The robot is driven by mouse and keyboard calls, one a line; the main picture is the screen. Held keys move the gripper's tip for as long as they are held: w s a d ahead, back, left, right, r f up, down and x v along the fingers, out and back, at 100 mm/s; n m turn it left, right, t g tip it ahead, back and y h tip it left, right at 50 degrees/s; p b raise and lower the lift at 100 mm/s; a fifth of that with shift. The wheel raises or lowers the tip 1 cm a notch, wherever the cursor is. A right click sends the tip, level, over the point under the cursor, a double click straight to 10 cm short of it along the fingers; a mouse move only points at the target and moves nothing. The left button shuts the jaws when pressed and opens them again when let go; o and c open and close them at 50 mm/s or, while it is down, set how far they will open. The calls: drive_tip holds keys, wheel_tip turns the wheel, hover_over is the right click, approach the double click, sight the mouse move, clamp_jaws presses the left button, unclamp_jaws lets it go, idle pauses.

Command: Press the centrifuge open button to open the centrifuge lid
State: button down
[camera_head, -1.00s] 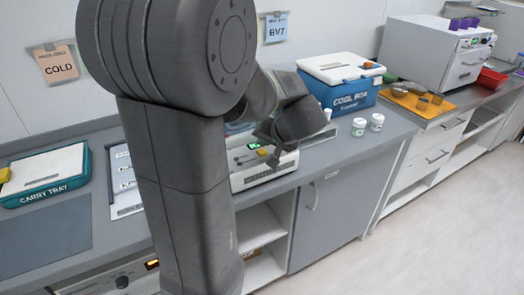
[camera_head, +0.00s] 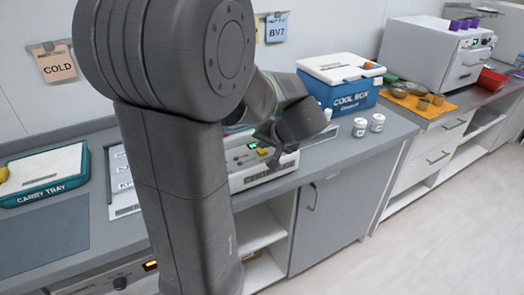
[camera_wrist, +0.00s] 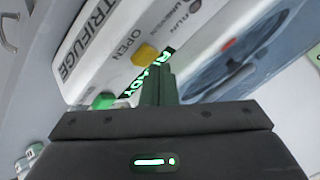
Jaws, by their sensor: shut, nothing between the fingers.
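The white centrifuge (camera_head: 250,180) stands on the grey counter, partly hidden behind my arm in the head view. In the wrist view its panel (camera_wrist: 95,45) carries a yellow button (camera_wrist: 145,53) beside the word OPEN, a green button (camera_wrist: 103,102) and a lit green READY display (camera_wrist: 167,54). The lid (camera_wrist: 235,60) appears closed, with a round rotor showing through it. My gripper (camera_wrist: 158,75) is shut and empty, its fingertips over the panel beside the display, close to the yellow button. I cannot tell whether they touch the panel. The head view also shows my gripper (camera_head: 272,160) at the centrifuge.
A blue cool box (camera_head: 345,92) stands behind and right of the centrifuge, with white jars (camera_head: 360,127) in front of it. A carry tray (camera_head: 45,190) is at the left. An orange tray (camera_head: 430,103) with cups and a white oven-like unit (camera_head: 440,55) are farther right.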

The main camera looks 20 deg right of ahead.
sight(264, 152)
drive_tip(key=shift+f+b, duration=0.55)
drive_tip(key=shift+b, duration=0.1)
idle(0.3)
drive_tip(key=shift+r+p, duration=0.55)
drive_tip(key=shift+r, duration=0.4)
drive_tip(key=shift+r, duration=0.1)
drive_tip(key=shift+r+p, duration=1.5)
drive_tip(key=shift+r, duration=0.95)
drive_tip(key=shift+f, duration=0.1)
